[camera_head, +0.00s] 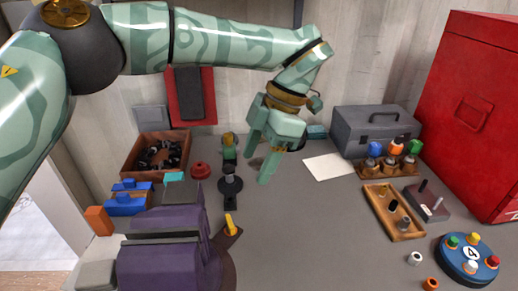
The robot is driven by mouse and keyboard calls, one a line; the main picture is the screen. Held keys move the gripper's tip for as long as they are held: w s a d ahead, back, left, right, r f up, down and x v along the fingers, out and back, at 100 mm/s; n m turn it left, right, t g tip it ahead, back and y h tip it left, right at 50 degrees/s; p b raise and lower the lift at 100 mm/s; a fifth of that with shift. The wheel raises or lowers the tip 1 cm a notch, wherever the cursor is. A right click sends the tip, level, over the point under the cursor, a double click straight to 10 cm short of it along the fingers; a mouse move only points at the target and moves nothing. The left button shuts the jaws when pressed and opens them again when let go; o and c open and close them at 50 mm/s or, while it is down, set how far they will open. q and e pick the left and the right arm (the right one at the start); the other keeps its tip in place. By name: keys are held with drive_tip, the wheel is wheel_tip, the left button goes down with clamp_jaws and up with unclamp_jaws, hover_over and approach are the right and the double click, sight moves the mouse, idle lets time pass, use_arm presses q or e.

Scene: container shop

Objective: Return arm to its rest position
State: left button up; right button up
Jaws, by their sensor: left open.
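My left arm comes in from the upper left and reaches across the top of the head view. Its left gripper (262,150) hangs above the back middle of the grey table (300,235). The fingers point down with a gap between them. The gripper is open, and I see nothing held between the fingers. Its fingers hide a little of the table and the wall behind. My right gripper does not show.
A brown box (130,165) of dark parts stands at left, near blue bins (128,203). A purple machine (165,245) fills the front left. A grey toolbox (345,125), wooden trays (400,225), a blue round base (455,270) and a red cabinet (465,110) stand right. Mid-table is clear.

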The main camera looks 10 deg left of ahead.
use_arm(q)
drive_tip(key=shift+r, duration=0.3)
drive_tip(key=shift+r, duration=0.1)
